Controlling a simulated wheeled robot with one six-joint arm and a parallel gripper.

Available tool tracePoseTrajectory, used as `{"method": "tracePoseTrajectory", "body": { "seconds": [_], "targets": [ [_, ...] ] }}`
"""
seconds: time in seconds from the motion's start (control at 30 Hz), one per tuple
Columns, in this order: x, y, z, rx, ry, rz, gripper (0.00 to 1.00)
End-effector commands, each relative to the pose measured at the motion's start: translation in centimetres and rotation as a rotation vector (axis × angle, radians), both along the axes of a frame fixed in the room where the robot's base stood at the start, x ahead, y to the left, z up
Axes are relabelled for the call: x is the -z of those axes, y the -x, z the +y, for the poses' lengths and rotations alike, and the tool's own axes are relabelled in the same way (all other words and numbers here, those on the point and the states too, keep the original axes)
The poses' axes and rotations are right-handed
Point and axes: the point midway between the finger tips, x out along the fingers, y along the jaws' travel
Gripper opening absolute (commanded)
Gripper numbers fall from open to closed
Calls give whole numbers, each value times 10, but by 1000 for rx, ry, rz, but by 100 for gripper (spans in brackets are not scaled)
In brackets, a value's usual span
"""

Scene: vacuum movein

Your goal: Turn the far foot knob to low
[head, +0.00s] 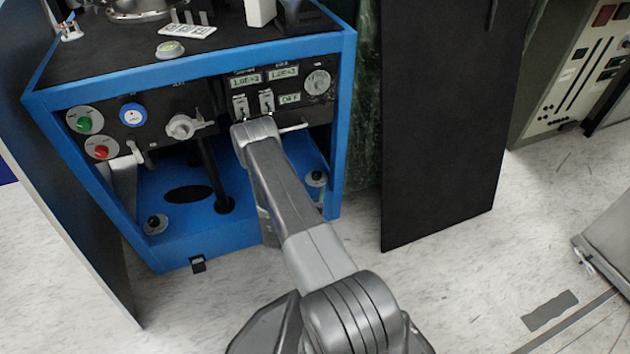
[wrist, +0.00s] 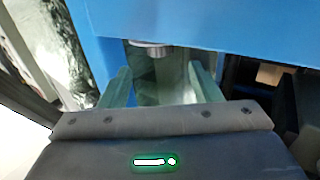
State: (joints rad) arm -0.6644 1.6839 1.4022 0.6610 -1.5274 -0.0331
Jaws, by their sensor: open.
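The blue frame (head: 180,245) of the vacuum machine stands at the left in the head view. Two small dark knobs on pale round bases sit on its blue floor: one at the front left (head: 156,223) and one at the right (head: 317,178). I cannot tell which is the far foot knob or read their settings. My gripper (wrist: 158,75) is open in the wrist view, below a blue edge (wrist: 200,25). A round silvery part (wrist: 150,48) shows under that edge, just beyond the fingertips; I cannot tell what it is. In the head view my arm hides the gripper.
The front panel has a green button (head: 84,124), a red button (head: 101,151), a round white valve knob (head: 181,126) and switches. A dark upright panel (head: 435,130) stands right of the machine. Pale floor (head: 470,285) is open in front.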

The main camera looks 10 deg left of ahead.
Motion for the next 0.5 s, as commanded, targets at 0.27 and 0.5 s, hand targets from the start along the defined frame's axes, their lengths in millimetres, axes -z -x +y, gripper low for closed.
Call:
{"method": "tracePoseTrajectory", "body": {
  "seconds": [0.27,0.5],
  "targets": [
    [2,-52,0,1,-1,-1,57],
    [0,-69,1,-1,0,0,57]
  ]
}}
